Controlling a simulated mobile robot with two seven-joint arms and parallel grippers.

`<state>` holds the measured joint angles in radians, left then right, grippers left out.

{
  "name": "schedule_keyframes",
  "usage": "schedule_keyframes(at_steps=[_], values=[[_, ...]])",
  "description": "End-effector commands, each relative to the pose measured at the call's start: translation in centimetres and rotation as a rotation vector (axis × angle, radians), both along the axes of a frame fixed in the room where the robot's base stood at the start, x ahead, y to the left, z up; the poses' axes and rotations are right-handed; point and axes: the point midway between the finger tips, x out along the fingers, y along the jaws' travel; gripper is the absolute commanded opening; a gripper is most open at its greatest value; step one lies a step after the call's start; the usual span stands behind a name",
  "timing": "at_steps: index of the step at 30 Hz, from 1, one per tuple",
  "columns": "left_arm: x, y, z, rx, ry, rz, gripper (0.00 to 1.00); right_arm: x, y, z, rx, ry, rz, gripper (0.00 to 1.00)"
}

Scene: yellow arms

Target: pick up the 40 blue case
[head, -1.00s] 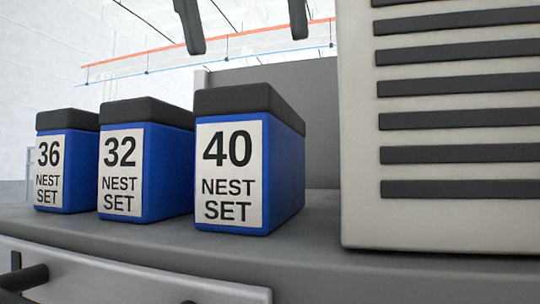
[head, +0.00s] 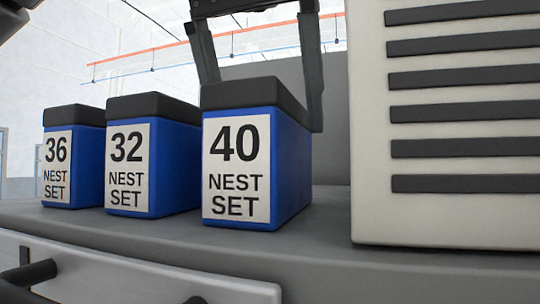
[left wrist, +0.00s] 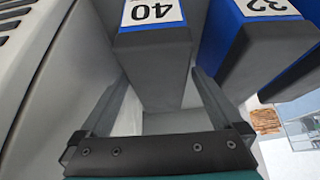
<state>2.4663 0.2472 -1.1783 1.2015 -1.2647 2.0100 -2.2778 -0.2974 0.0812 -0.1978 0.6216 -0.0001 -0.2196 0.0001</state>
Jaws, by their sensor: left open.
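The 40 blue case (head: 290,165), with a dark lid and a white "40 NEST SET" label, stands upright on the grey surface, rightmost of three similar cases. My left gripper (head: 262,100) is open above and around its lid. One finger shows beside the lid's right rear side; the other finger's tip is hidden behind the lid. In the left wrist view, the 40 case (left wrist: 160,70) lies between the two spread fingers of the gripper (left wrist: 157,80). Whether the fingers touch it I cannot tell. My right gripper is not in view.
The 32 case (head: 175,165) stands close on the left of the 40 case, and the 36 case (head: 88,165) farther left. A large beige slatted unit (head: 450,215) stands to the right, with a gap between. A drawer front with dark handles is below.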

Motion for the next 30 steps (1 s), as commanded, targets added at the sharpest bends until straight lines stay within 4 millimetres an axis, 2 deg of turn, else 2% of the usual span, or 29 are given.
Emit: schedule_keyframes(at_steps=[7, 16, 30], values=[[0.7, -0.2, -1.1, -0.001, 0.000, 0.000, 1.00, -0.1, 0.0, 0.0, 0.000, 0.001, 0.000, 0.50], [2.7, -0.9, -4.4, 0.000, 0.001, 0.000, 1.00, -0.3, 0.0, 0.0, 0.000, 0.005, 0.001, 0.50], [3.0, -1.0, -4.9, -0.001, -0.001, 0.000, 1.00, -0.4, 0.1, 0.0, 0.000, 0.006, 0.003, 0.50]])
